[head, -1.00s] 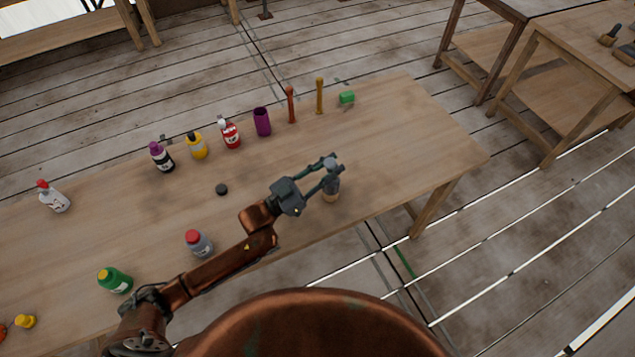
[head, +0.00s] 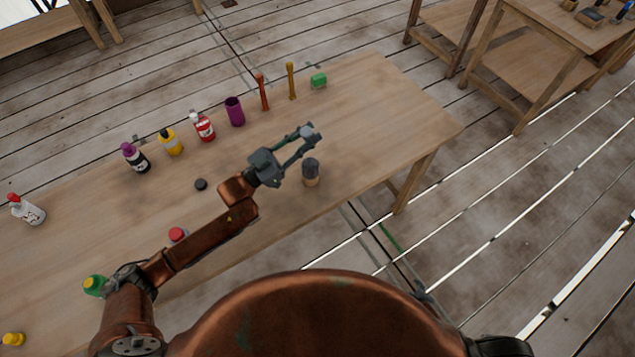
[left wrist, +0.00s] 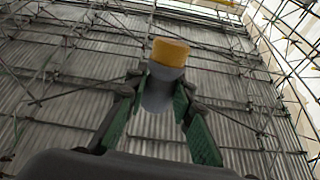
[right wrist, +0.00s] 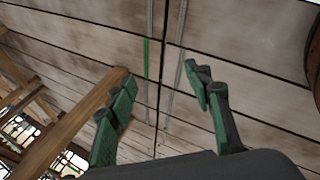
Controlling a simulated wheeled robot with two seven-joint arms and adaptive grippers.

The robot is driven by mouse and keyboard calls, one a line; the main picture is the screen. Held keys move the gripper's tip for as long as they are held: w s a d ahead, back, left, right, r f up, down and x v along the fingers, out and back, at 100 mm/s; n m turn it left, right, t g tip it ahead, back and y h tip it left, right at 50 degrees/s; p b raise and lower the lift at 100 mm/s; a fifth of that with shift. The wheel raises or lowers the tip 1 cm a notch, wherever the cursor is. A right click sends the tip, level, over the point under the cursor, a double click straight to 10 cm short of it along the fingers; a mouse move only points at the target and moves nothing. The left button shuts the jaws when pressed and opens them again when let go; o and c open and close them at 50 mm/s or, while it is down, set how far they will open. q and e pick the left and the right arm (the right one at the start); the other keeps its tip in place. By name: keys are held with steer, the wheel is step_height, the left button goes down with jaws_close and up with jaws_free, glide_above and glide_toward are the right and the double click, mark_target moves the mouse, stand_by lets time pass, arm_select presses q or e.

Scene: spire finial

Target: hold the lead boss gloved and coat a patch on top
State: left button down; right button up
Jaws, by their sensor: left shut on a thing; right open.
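My left gripper (head: 308,133) is raised above the worktable. It is shut on a small grey piece, which I take as the lead boss (left wrist: 157,95); the left wrist view shows an orange-yellow end (left wrist: 170,52) on it. In the head view only a grey bit shows between the fingertips. A dark grey cylinder with a tan lower part (head: 311,172) shows upright just below the fingers in the head view; I cannot tell how it relates to the held piece. My right gripper (right wrist: 165,95) is open and empty over the plank floor.
On the table (head: 380,120) stand several bottles, among them red (head: 203,127), yellow (head: 170,145) and purple-capped (head: 135,158) ones. A purple cup (head: 235,112), two upright handled tools (head: 262,92), a green block (head: 319,81) and a dark disc (head: 201,184) are nearby. The right end is clear.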

mark_target(313, 175)
steer(key=w+d+r+n+t, duration=0.1)
steer(key=w+r+n+t, duration=0.45)
steer(key=w+r, duration=1.2)
steer(key=w+a+r+n+t, duration=0.2)
steer(key=w+r+n, duration=0.35)
steer(key=r, duration=0.45)
steer(key=w+a+r+n+t, duration=0.2)
steer(key=w+r+n, duration=0.3)
steer(key=r, duration=0.5)
steer(key=w+a+r+n+t+y, duration=0.1)
steer(key=w+a+r+n, duration=0.15)
steer(key=a+r, duration=0.4)
steer(key=s+a+r+n+y, duration=0.1)
steer(key=a+r+n+y, duration=0.1)
steer(key=a, duration=0.8)
steer(key=s+a+r+n+y, duration=0.1)
steer(key=a+n, duration=0.4)
steer(key=a, duration=0.5)
steer(key=s+a+r+n+t+y, duration=0.1)
steer(key=s+a+r+n+y, duration=0.1)
steer(key=a, duration=0.7)
steer(key=shift+s+a+r+n+y, duration=0.3)
steer(key=shift+s+a+n+y, duration=0.1)
steer(key=shift+s+n+y, duration=0.25)
steer(key=shift+w+a, duration=0.2)
steer(key=x, duration=1.1)
steer(key=shift+w+a, duration=0.1)
steer(key=shift+w, duration=0.15)
steer(key=shift+c, duration=0.2)
